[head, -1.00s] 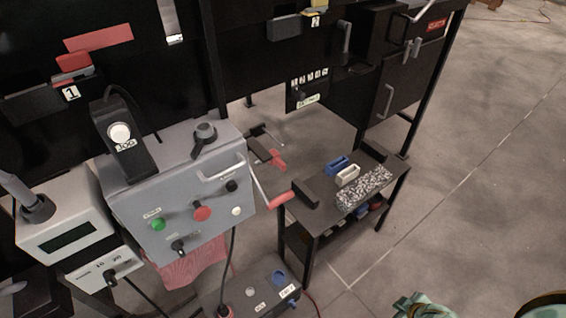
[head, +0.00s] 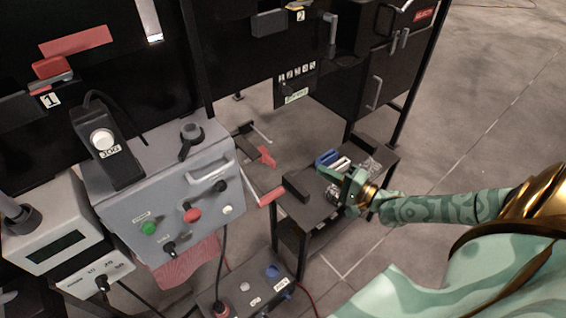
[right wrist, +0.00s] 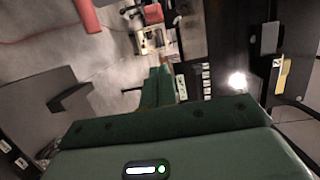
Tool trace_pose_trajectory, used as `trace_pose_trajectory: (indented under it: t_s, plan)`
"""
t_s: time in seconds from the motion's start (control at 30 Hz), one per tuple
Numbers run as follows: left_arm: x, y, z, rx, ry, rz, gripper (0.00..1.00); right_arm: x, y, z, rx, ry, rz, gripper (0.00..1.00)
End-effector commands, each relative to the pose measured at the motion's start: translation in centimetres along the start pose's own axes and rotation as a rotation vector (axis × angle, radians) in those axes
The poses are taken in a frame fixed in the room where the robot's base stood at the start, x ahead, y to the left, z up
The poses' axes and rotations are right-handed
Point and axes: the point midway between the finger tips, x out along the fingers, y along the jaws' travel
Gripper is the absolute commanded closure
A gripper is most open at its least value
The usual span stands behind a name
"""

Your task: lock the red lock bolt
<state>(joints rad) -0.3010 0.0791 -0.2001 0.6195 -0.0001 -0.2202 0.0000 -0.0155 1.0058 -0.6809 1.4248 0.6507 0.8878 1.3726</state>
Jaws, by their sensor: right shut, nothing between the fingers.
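A red block (head: 50,66), which looks like the red lock bolt, sits on a grey bar on the black cabinet panel at upper left in the head view, just above a label "1". My right gripper (head: 332,178) is over the small black side table, well to the right of the block and apart from it. It is shut and empty; its green fingers also show together in the right wrist view (right wrist: 160,80). The block cannot be made out in the wrist view. My left gripper is not in view.
A yellow part (right wrist: 283,75) by label "2" is on the cabinet. The side table (head: 308,205) holds blue and white pieces. Floor at right is clear.

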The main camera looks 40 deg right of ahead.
Motion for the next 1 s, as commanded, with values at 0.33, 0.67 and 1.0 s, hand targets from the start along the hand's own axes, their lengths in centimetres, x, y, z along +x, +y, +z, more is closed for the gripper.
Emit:
trace_pose_trajectory:
  t_s: [0.33,0.67,1.0]
  plan:
    - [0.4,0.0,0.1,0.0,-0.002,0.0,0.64,1.5,0.1,0.0,-0.003,0.0,-0.001,1.0]
    - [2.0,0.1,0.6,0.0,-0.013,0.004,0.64,8.3,0.3,0.0,-0.004,0.0,-0.002,1.0]
    - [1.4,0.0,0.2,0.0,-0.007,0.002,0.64,10.8,0.0,3.2,-0.003,-0.001,0.002,1.0]
